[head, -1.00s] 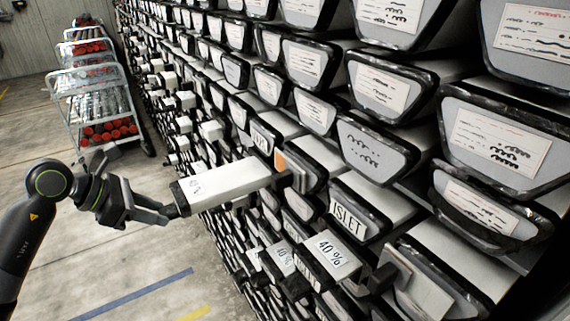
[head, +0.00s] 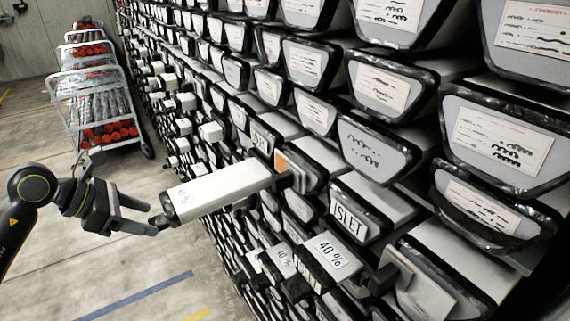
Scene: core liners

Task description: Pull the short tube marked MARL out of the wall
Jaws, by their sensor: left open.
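A long white tube (head: 225,190) with a dark end cap sticks out of the wall toward the left, with a small unreadable mark near its outer end. I cannot read MARL on any tube. My left gripper (head: 154,219) is open, its fingertips at the dark outer end of this tube; I cannot tell whether they touch it. Where the tube meets the wall, an orange and grey piece (head: 287,166) shows beside it. My right gripper is not in view.
The wall (head: 380,150) is packed with labelled grey tube ends. One is marked ISLET (head: 348,219); another sticks out marked 40 % (head: 331,254). Other short white tubes jut out farther along. Wheeled racks (head: 100,105) with red-capped tubes stand at the back left. Floor on the left is clear.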

